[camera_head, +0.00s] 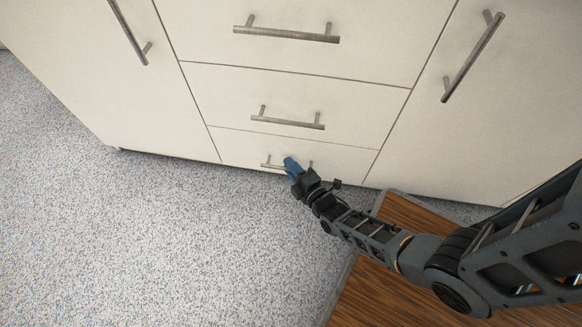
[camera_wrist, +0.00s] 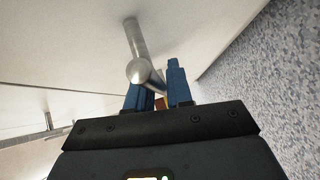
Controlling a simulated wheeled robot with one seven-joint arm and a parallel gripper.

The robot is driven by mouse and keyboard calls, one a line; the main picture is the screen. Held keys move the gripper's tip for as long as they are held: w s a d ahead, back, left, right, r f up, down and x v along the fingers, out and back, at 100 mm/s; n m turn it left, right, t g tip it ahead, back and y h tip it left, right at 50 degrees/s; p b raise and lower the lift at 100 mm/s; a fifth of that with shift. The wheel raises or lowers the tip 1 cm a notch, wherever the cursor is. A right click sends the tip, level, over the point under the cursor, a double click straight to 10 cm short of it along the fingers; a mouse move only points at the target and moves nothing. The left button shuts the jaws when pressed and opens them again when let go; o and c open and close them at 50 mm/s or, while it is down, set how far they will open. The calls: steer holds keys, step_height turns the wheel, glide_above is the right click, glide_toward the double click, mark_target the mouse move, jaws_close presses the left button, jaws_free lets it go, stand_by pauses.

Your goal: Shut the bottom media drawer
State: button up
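The bottom drawer (camera_head: 343,160) is the lowest of a stack of cream fronts in the head view. Its front looks about level with the cabinet; any small gap is hard to tell. Its metal bar handle (camera_head: 268,165) is partly hidden by my gripper (camera_head: 291,165), which has blue fingers and sits at the handle. In the wrist view the handle (camera_wrist: 136,45) shows large, with its bar running down toward the blue fingers of my gripper (camera_wrist: 159,90). The fingers stand slightly apart; whether they clamp the bar is not clear.
The middle drawer (camera_head: 300,95) and top drawer (camera_head: 300,30) look flush above. Cabinet doors with long handles flank them, the right one (camera_head: 470,110) nearer my arm. Speckled grey floor (camera_head: 150,240) is clear at left. A wood-topped surface (camera_head: 375,290) lies under my arm.

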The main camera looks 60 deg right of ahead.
steer(key=shift+o, duration=1.1)
steer(key=shift+w, duration=0.1)
steer(key=shift+r, duration=0.1)
steer(key=f+p+v, duration=0.1)
steer(key=p+v, duration=0.1)
steer(key=v, duration=0.6)
steer(key=shift+r+p, duration=0.3)
